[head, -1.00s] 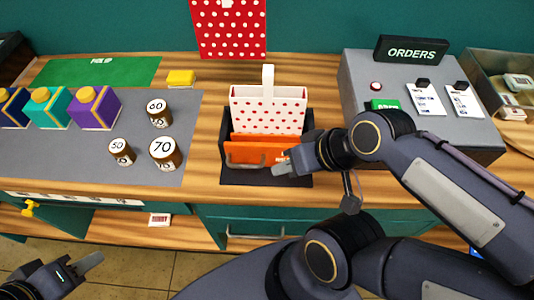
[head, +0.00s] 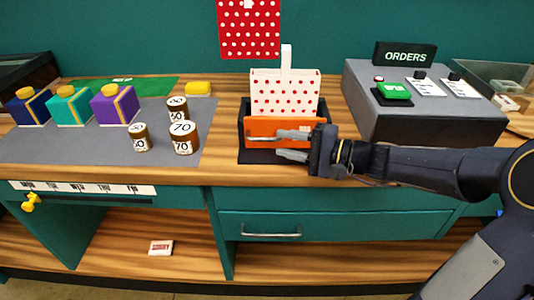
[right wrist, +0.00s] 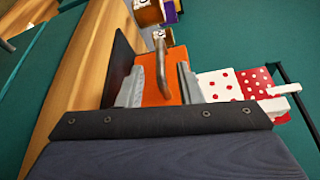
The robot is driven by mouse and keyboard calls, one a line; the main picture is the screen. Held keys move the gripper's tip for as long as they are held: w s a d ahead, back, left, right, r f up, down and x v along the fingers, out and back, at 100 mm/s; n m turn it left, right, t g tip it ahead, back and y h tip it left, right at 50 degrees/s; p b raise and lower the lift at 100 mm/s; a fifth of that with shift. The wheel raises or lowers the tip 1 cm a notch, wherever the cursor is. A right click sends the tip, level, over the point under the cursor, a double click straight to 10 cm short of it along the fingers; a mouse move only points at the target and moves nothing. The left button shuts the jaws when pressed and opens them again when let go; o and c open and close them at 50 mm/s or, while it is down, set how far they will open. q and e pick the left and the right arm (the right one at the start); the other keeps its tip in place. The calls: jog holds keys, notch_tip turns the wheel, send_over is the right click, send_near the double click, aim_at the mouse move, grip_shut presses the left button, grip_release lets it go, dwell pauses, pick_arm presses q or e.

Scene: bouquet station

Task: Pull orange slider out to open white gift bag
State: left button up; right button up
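The white gift bag (head: 285,95) with red dots stands upright in a dark holder (head: 325,112) on the counter. The orange slider (head: 262,127) sits across the front of the bag and carries a grey bar handle. My right gripper (head: 280,146) is in front of the slider, coming in from the right, its fingers apart. In the right wrist view, the handle (right wrist: 161,68) lies between the two open fingers, in front of the orange slider (right wrist: 154,95). I cannot tell whether a finger touches it. My left gripper is out of view.
Several brown jars (head: 183,138) and coloured boxes (head: 115,105) stand on the grey mat (head: 60,145) at left. A grey orders console (head: 430,120) with a green button (head: 394,90) stands at right. A drawer with a handle (head: 271,235) is below the counter.

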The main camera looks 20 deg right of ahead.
aim_at(262, 140)
jog(key=x, duration=0.6)
jog(key=shift+w+a, duration=0.15)
jog(key=shift+a, duration=0.15)
grip_shut()
